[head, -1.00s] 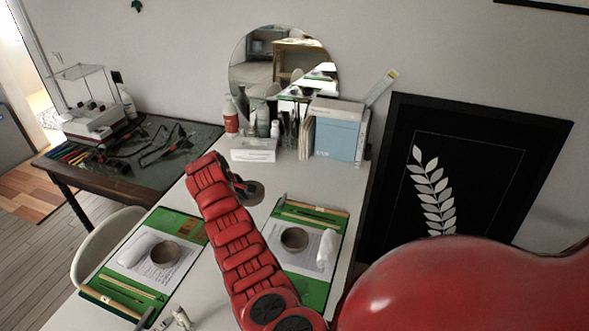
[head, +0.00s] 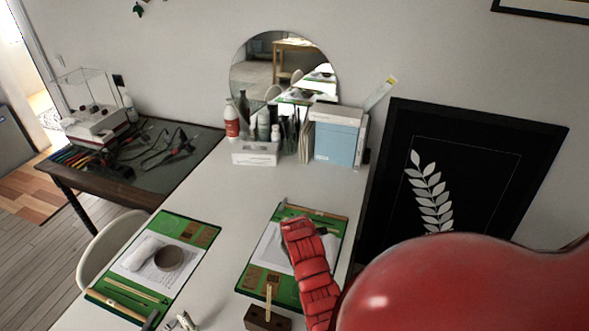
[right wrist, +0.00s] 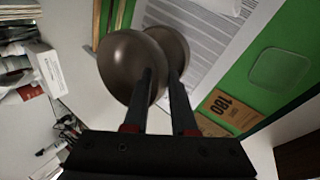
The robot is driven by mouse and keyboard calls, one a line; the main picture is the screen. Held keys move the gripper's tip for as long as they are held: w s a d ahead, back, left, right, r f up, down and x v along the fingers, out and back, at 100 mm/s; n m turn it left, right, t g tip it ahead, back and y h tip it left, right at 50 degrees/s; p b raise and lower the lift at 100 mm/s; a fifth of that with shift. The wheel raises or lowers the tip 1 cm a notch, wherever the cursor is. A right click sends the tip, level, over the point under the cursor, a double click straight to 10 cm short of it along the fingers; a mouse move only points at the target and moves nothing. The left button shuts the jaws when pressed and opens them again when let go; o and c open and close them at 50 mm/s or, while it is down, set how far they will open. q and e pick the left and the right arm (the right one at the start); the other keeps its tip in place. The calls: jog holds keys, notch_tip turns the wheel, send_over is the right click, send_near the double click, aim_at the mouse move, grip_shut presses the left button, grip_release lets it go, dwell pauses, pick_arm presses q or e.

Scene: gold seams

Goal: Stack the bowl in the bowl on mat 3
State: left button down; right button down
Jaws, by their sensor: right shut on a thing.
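My right gripper (right wrist: 160,95) is shut on a dark brown-grey bowl (right wrist: 122,62), which shows tilted at the fingers in the right wrist view. A second, similar bowl (right wrist: 174,42) shows just behind it, over the paper on a green mat (right wrist: 285,55). The two bowls overlap in this view, and I cannot tell whether they touch. In the head view my red right arm reaches over the right green mat (head: 252,280) and hides both bowls there. Another bowl (head: 168,258) rests on the left green mat (head: 197,231). No mat number is readable. My left gripper is out of view.
A dark block with an upright stick (head: 266,319) stands at the right mat's near edge. Bottles, a white box (head: 255,153) and blue-white files (head: 337,140) line the back, below a round mirror. The middle of the white table (head: 225,200) is clear.

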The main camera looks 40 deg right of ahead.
jog(key=shift+f+b, duration=0.4)
jog(key=shift+f, duration=1.05)
jog(key=shift+f+b, duration=0.35)
jog(key=shift+f, duration=0.2)
jog(key=shift+a, duration=0.1)
jog(key=c, duration=0.8)
grip_release()
jog(key=shift+o, duration=0.8)
jog(key=shift+f, duration=0.1)
